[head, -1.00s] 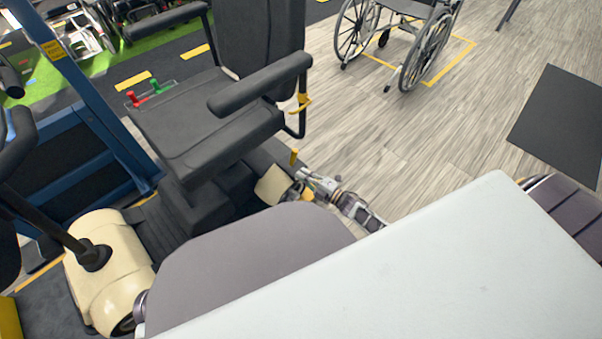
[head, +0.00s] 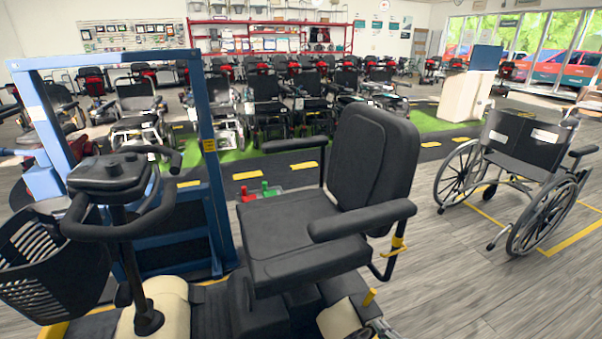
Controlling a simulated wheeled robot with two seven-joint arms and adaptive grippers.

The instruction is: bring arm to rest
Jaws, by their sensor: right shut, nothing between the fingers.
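My right gripper (head: 378,328) shows only as a small grey piece at the bottom edge of the head view. It is shut and empty, beside the cream rear cover (head: 339,320) of a mobility scooter and just below a short yellow lever (head: 369,297). Whether it touches the cover I cannot tell. The rest of my right arm is below the frame. My left gripper is not in view. The scooter's black seat (head: 300,243) is above and left of the right gripper, with an armrest (head: 362,220) on its near side.
The scooter's tiller (head: 110,172) and black basket (head: 48,262) are at left, before a blue frame (head: 208,150). A tray (head: 262,194) with red and green items is behind the seat. A wheelchair (head: 520,170) stands at right. Grey floor (head: 450,290) between is clear.

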